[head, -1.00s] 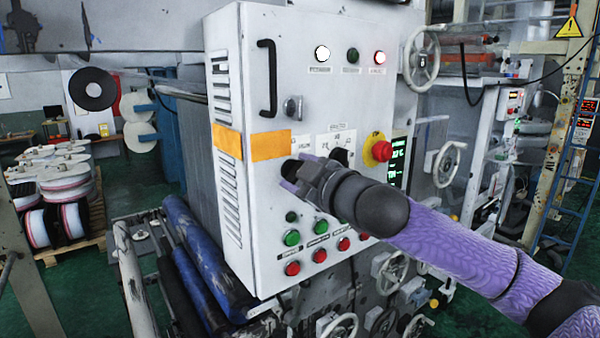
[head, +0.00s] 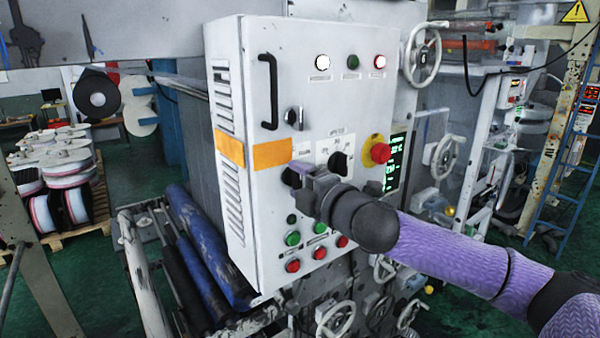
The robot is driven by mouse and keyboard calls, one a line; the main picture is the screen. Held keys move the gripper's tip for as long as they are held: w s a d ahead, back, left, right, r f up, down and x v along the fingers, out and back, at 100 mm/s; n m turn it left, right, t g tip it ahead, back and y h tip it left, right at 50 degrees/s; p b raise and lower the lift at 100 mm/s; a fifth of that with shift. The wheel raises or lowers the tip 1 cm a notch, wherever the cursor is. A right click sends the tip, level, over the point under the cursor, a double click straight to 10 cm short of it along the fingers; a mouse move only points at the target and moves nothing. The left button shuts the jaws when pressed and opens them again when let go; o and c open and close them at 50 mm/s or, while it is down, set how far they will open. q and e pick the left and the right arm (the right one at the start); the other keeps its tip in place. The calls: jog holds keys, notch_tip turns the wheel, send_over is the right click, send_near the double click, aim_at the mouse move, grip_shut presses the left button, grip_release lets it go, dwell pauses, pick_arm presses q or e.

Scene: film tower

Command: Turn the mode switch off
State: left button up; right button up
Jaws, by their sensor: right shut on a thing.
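The white control cabinet (head: 240,60) fills the middle of the head view. Two black rotary switches sit side by side on its front: the left one (head: 288,178) and the right one (head: 340,163). Their labels are too small to read, so I cannot tell by text which is the mode switch. My right gripper (head: 298,178) is shut on the left rotary switch, reaching it from the right. Its fingers hide much of the knob, so the pointer's position is not visible. My left gripper is not in view.
A red emergency button (head: 381,152) on a yellow base and a small green-text display (head: 393,163) lie right of the switches. Green buttons (head: 292,238) and red buttons (head: 293,266) sit below my gripper. A black handle (head: 268,92) projects at upper left.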

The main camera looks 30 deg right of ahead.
jog(key=n, duration=0.3)
jog(key=shift+f+n, duration=0.1)
jog(key=shift+n, duration=0.3)
jog(key=shift+f+n, duration=0.1)
jog(key=shift+n, duration=2.1)
jog(key=o, duration=1.3)
jog(key=s+b, duration=0.2)
jog(key=s, duration=0.1)
jog(key=s+b, duration=0.3)
jog(key=s+d+b, duration=0.1)
jog(key=s+b, duration=0.2)
jog(key=s, duration=0.1)
jog(key=shift+w+a, duration=0.1)
